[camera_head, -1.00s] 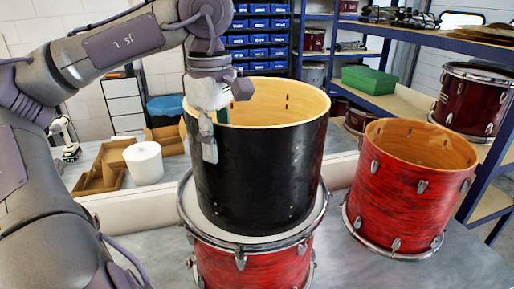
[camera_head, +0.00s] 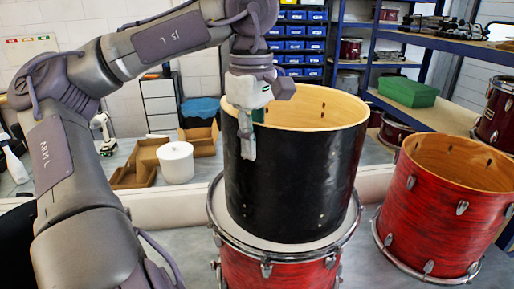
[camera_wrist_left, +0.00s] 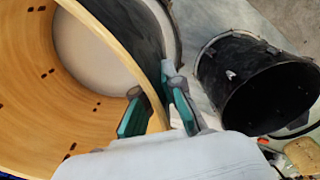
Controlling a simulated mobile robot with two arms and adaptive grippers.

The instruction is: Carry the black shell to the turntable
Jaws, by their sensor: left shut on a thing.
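The black shell (camera_head: 290,175) is an open upright cylinder with a pale wood inside. It stands over the white top of a red drum (camera_head: 275,268) with a chrome hoop; I cannot tell whether it touches that top. My left gripper (camera_head: 249,135) is shut on the shell's near-left rim, one finger outside and one inside. In the left wrist view, the teal-padded fingers (camera_wrist_left: 160,112) straddle the shell's wooden edge (camera_wrist_left: 150,75). The white top shows through the shell. I cannot pick out a separate turntable. My right gripper is out of view.
A second red drum shell (camera_head: 440,205) stands close on the right. A white tub (camera_head: 175,162) and brown trays (camera_head: 138,165) are at the left behind a low ledge. Shelves with a green box (camera_head: 408,91) stand behind. The left wrist view also shows another dark cylinder (camera_wrist_left: 255,85).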

